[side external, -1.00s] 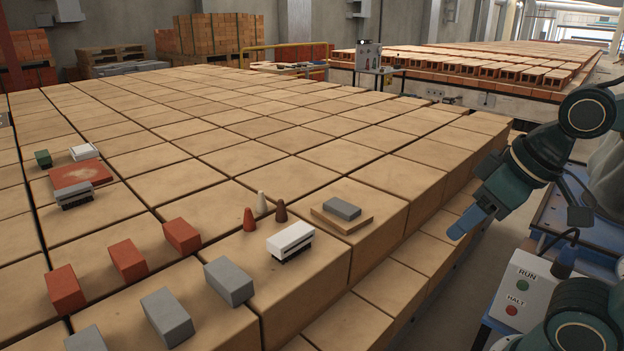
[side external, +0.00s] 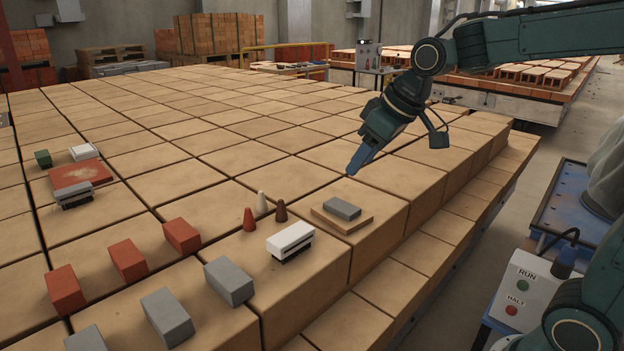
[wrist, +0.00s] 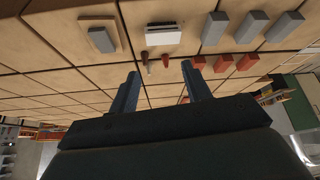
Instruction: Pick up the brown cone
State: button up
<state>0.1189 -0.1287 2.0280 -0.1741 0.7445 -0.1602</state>
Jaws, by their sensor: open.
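The brown cone (side external: 281,210) stands upright on the tan block surface, between a white cone (side external: 262,203) and a board (side external: 340,221) bearing a grey block (side external: 342,208). A red cone (side external: 249,220) stands to its left. In the wrist view the brown cone (wrist: 144,56) shows small, beyond the fingertips. My gripper (side external: 357,163) hangs above the surface, behind and to the right of the board, clear of the cones. Its blue fingers are open and empty, spread apart in the wrist view (wrist: 160,71).
A white-topped brush (side external: 290,238) lies just in front of the cones. Red bricks (side external: 182,236) and grey bricks (side external: 229,281) stand in rows to the left. A red plate (side external: 75,176) with small items lies farther left. The surface behind the cones is clear.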

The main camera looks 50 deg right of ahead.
jog(key=w+d+f+n, duration=0.1)
jog(key=w+f, duration=0.1)
jog(key=w, duration=0.4)
jog(key=w+d+f, duration=0.2)
jog(key=w+f, duration=0.1)
jog(key=w, duration=0.4)
jog(key=n+y, duration=0.1)
send_near(278, 209)
notch_tip(278, 209, up, 2)
jog(key=d, duration=0.2)
jog(key=shift+s+r, duration=0.15)
jog(key=shift+s, duration=0.3)
jog(key=shift+y, duration=0.3)
jog(key=shift+x, duration=4.25)
jog(key=shift+x, duration=2.65)
